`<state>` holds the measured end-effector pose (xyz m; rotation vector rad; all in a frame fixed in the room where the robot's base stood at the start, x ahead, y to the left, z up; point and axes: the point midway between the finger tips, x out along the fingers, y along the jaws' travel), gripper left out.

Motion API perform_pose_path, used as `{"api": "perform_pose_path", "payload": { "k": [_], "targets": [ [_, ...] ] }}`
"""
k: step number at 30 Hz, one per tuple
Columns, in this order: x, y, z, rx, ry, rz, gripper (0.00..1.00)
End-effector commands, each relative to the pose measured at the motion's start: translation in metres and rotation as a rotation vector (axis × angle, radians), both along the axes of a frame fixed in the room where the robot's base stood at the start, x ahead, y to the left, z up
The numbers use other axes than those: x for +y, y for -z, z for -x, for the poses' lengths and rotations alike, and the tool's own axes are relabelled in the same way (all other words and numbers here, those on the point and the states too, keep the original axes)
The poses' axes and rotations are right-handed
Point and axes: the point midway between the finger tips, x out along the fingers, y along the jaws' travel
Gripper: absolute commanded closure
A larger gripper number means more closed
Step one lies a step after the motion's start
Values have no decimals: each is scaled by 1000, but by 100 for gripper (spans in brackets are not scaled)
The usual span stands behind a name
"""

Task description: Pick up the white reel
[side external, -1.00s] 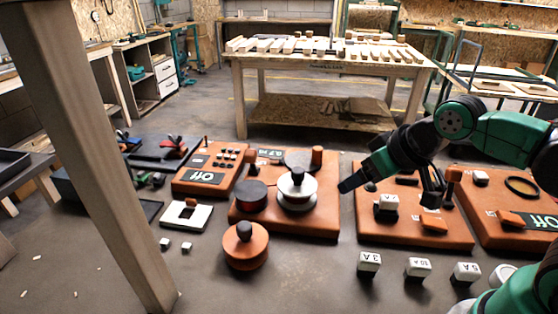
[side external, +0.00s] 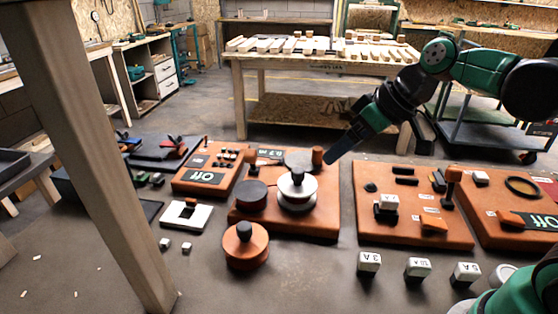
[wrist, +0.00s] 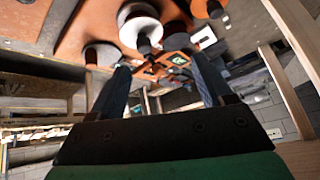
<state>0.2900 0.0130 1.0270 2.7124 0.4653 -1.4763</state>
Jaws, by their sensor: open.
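The white reel (side external: 297,191) stands on an orange board (side external: 330,222), with a dark knob on top. It also shows in the wrist view (wrist: 141,30), near the top and a little left of centre, beyond the fingers. My gripper (side external: 331,158) is above and to the right of the reel in the side view, apart from it. In the wrist view my gripper (wrist: 160,72) has its two fingers spread wide with nothing between them.
A black-topped reel (side external: 251,196) stands left of the white one, and an orange reel (side external: 245,247) is in front. An orange post (side external: 317,156) rises close to my fingertips. White blocks (side external: 369,264) lie at the front right. A wooden table (side external: 318,66) is behind.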

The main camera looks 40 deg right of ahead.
Motion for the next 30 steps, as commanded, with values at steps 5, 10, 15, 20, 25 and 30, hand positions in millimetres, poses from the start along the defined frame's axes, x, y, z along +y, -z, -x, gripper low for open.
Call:
{"api": "perform_pose_path", "payload": {
  "k": [5, 10, 15, 20, 25, 30],
  "targets": [
    [0, 1, -30, -82, -204, -107, 27],
    [-11, -1, -65, -346, -458, -212, 27],
    [-21, 23, -78, -567, -587, -233, 27],
    [-20, 69, -78, -564, -587, -232, 27],
    [-20, 92, -78, -563, -588, -232, 27],
    [-9, 101, -85, -561, -590, -232, 27]
  ]
}}
